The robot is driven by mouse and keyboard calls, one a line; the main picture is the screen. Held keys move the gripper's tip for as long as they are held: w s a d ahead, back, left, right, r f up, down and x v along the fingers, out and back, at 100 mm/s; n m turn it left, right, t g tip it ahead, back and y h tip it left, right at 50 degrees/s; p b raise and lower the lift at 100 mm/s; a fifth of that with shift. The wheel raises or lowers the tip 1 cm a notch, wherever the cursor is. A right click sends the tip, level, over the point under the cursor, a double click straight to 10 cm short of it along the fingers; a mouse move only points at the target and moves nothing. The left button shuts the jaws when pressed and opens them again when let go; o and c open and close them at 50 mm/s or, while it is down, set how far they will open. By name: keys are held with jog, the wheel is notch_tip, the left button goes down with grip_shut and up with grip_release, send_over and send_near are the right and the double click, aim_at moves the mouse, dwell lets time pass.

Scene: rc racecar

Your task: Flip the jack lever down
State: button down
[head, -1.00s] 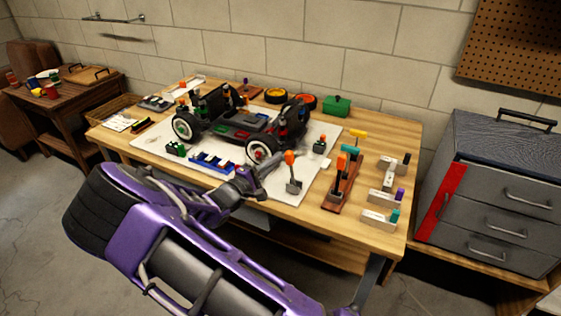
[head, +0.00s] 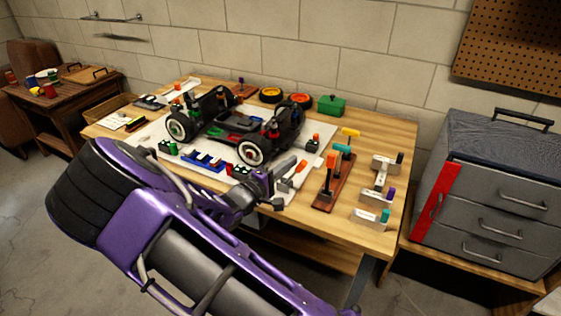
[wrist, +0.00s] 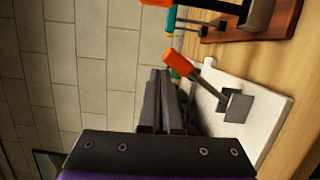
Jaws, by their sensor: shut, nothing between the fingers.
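The jack lever (head: 299,171), with an orange grip and a grey shaft, stands tilted at the front right of the white mat. In the wrist view its orange grip (wrist: 178,62) is raised and its shaft slopes down to a grey base block (wrist: 237,105). My gripper (head: 290,161) is shut and empty, with its fingertips close beside the lever's grip. In the wrist view the shut fingers (wrist: 165,78) are just left of the grip; I cannot tell whether they touch it.
The RC car chassis (head: 235,128) stands on the white mat behind my gripper. A wooden rack of coloured-handled tools (head: 323,200) is to the right, with several grey blocks (head: 370,218) beyond it. A blue piece (head: 205,162) lies at the mat's front.

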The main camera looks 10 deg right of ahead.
jog(key=shift+s+d+f, duration=0.25)
jog(key=shift+s+d, duration=0.1)
jog(key=shift+d, duration=0.15)
jog(key=shift+s+d+f, duration=0.2)
jog(key=shift+s+d, duration=0.15)
jog(key=shift+d, duration=0.1)
jog(key=shift+d+b, duration=0.1)
jog(key=shift+b, duration=0.2)
jog(key=s+a+r+p, duration=0.2)
jog(key=s+a+r, duration=0.2)
jog(key=a, duration=0.6)
jog(key=shift+s, duration=0.45)
jog(key=shift+r, duration=0.15)
